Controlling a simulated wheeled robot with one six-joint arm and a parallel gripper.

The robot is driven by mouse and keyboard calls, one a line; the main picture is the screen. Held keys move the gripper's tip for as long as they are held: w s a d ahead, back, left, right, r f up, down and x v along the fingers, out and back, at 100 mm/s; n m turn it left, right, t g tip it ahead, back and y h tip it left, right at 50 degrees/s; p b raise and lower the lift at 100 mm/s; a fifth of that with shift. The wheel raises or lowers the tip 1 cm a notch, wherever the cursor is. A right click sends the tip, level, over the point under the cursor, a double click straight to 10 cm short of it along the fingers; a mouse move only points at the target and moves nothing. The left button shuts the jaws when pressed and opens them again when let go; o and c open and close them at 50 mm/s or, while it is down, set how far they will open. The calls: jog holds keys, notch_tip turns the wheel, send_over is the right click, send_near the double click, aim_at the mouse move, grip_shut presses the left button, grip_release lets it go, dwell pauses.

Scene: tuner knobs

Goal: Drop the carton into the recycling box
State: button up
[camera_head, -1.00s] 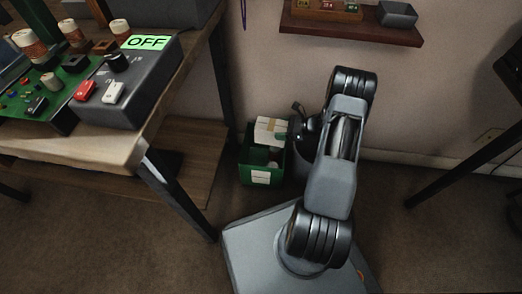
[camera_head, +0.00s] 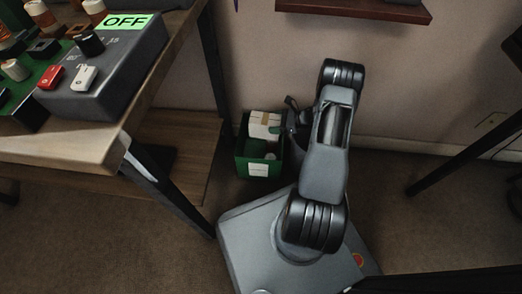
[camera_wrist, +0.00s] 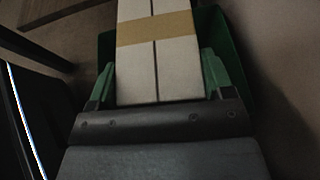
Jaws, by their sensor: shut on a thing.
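The carton (camera_head: 265,121) is white with a tan tape band. In the head view it is at the top of the green recycling box (camera_head: 258,169), which stands on the floor by the wall. In the wrist view the carton (camera_wrist: 157,57) fills the space between the green fingers of my gripper (camera_wrist: 158,84), which is shut on it. The green box (camera_wrist: 222,38) shows around and beyond the carton there. The carton covers much of the box's inside, and I cannot tell how deep it is.
A workbench (camera_head: 92,143) with a grey control box (camera_head: 104,79) stands at the left, its dark leg (camera_head: 167,188) near the green box. A wooden shelf (camera_head: 359,9) is on the wall above. Carpet is clear in front.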

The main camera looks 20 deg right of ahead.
jog(key=o, duration=1)
jog(key=shift+c, duration=0.2)
jog(key=p+v, duration=0.4)
jog(key=v, duration=0.9)
jog(key=shift+s+d+p, duration=0.25)
jog(key=shift+s+p, duration=0.05)
jog(key=shift+s, duration=0.1)
